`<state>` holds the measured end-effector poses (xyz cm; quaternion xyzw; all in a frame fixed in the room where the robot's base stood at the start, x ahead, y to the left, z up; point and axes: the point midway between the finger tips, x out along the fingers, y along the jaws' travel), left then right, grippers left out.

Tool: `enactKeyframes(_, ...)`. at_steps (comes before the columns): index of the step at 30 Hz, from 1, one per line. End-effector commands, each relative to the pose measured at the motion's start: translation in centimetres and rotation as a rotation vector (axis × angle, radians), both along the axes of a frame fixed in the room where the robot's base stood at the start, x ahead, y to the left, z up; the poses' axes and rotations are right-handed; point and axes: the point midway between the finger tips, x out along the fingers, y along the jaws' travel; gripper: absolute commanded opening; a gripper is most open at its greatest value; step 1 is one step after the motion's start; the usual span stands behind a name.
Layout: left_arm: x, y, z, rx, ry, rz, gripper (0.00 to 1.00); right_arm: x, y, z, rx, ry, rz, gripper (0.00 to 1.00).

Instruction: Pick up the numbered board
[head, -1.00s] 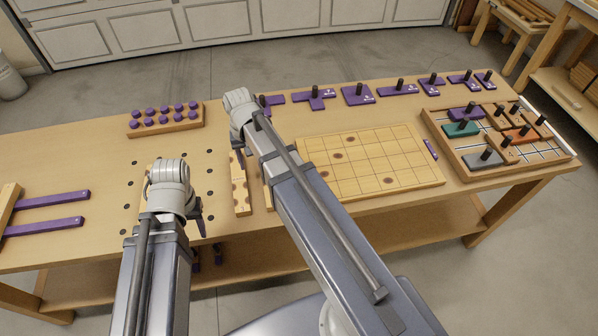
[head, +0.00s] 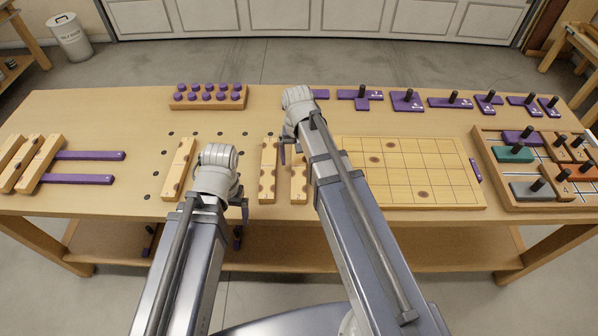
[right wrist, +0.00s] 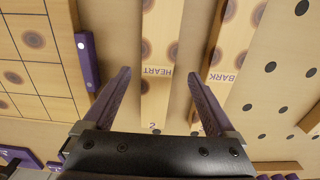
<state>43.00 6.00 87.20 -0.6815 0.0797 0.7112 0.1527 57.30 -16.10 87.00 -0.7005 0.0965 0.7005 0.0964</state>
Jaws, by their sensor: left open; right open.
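A pale wooden board marked HEART (right wrist: 157,45), with dark ring spots and a small figure that looks like a 2, lies between my right gripper's fingers in the right wrist view. It shows in the head view (head: 298,188) partly behind my right arm. The BARK board (right wrist: 232,50) lies beside it, also in the head view (head: 268,170). A third similar board (head: 179,168) lies further left. My right gripper (right wrist: 155,88) is open and empty above the HEART board; its height is hard to judge. My left gripper (head: 241,203) is open near the front edge.
A grid board (head: 440,185) lies to the right, with a purple block (right wrist: 87,60) at its side. A peg rack (head: 208,102) stands at the back. Purple pieces (head: 407,101) line the back edge. A tray of handled blocks (head: 490,165) is far right. Purple-barred blocks (head: 40,160) lie left.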

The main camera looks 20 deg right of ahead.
Motion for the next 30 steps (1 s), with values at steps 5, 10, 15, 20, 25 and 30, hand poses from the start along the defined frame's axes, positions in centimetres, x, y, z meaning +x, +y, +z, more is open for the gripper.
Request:
enactKeyframes(5, 0.0, 0.0, -3.0, 0.0, 0.0, 0.0, 0.91, 0.1, -0.4, -3.0, 0.0, 0.0, 0.0, 0.91)
enactKeyframes(10, 0.0, 0.0, -3.9, 0.0, 0.0, 0.0, 0.91, 0.1, -0.4, -3.8, 0.0, 0.0, 0.0, 0.91)
enactKeyframes(15, 0.0, 0.0, -3.6, 0.0, 0.0, 0.0, 0.91, 0.1, -0.4, -3.6, 0.0, 0.0, 0.0, 0.91)
enactKeyframes(20, 0.0, 0.0, -3.6, 0.0, 0.0, 0.0, 0.91, 0.0, -0.4, -3.6, 0.0, 0.0, 0.0, 0.79)
enactKeyframes(25, 0.0, 0.0, -3.6, 0.0, 0.0, 0.0, 0.91, 0.0, -0.4, -3.6, 0.0, 0.0, 0.0, 0.6)
enactKeyframes(30, 0.0, 0.0, -3.6, 0.0, 0.0, 0.0, 0.91, 0.1, -0.4, -3.6, 0.0, 0.0, 0.0, 0.41)
